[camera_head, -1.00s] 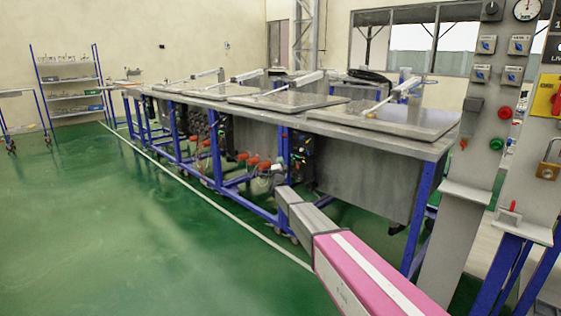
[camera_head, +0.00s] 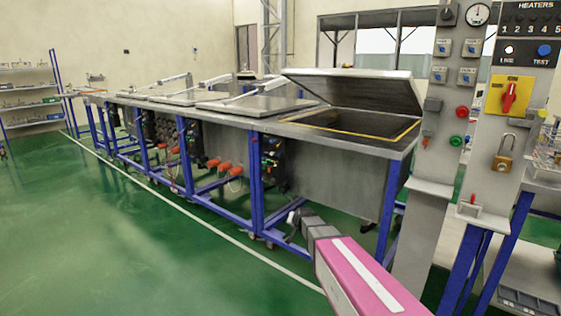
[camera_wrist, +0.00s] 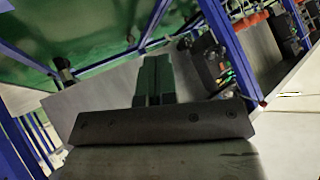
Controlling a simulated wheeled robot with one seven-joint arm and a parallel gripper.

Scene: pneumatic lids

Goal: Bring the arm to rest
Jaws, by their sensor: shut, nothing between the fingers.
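My arm reaches in from the lower right of the head view, with a pink link carrying a white stripe and grey links beyond it. My gripper (camera_head: 294,214) is small and dark at the end, low in front of the bench's near end. In the wrist view my gripper (camera_wrist: 153,68) shows two dark green fingers side by side. They are shut with nothing between them. The floor, blue legs and grey tank side show beyond them.
The long steel bench (camera_head: 345,145) has blue legs and several lids. The nearest lid (camera_head: 360,88) stands raised over a dark opening. Grey control posts (camera_head: 437,140) stand at the right, one with a padlock (camera_head: 503,153). Green floor (camera_head: 120,240) is clear at the left.

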